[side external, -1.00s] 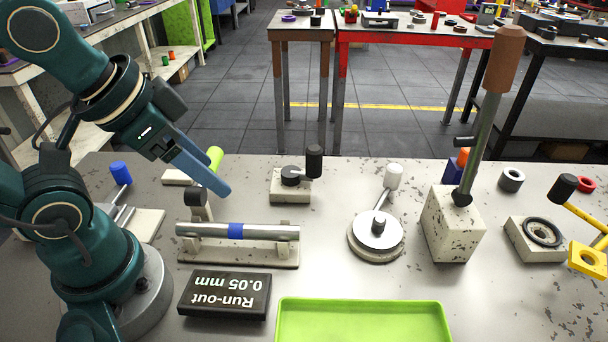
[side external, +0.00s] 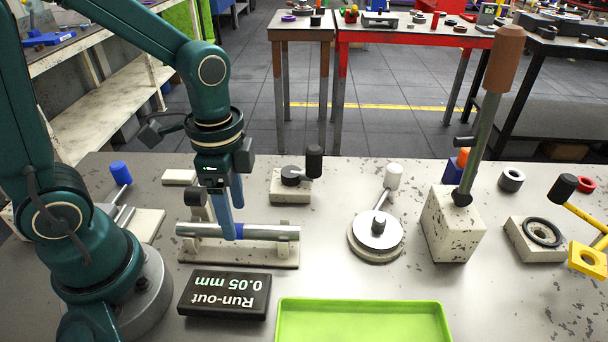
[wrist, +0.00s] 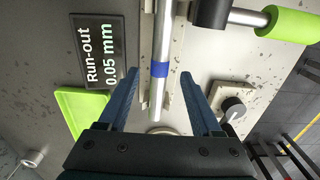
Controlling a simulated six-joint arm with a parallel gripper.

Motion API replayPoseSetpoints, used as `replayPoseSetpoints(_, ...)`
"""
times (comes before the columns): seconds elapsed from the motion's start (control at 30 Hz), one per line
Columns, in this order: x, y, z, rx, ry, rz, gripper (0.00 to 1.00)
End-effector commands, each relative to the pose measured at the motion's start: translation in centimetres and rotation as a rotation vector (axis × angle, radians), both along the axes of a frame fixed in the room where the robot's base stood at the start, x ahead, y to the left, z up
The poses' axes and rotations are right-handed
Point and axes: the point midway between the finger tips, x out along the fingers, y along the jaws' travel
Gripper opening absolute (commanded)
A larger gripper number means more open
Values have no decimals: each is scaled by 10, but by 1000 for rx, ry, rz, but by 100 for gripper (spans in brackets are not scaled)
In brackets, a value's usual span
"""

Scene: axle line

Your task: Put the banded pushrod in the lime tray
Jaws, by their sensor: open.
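The banded pushrod (side external: 270,232) is a silver rod lying level across supports on a pale stand. Its blue band (wrist: 159,69) shows in the wrist view, and my near finger hides most of it in the side view. My gripper (side external: 233,220) points down at the rod's middle, its blue fingers open and empty. In the wrist view my gripper (wrist: 158,76) has one finger on each side of the rod, near the band, with gaps. I cannot tell exactly how low the fingertips are. The lime tray (side external: 363,322) lies empty at the front; it also shows in the wrist view (wrist: 78,104).
A black run-out display (side external: 225,294) lies in front of the stand. A dial gauge with a dark face (side external: 196,198) stands behind the rod's left end. A round silver fixture (side external: 376,234) and a tall lever block (side external: 452,225) stand to the right.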

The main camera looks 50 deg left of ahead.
Motion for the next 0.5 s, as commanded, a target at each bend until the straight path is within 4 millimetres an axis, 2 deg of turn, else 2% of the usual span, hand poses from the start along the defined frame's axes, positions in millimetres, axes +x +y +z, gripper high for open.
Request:
replayPoseSetpoints(0.2,-1,0,-24,0,4,1,66)
replayPoseSetpoints(0.5,0,0,-32,0,-1,1,66)
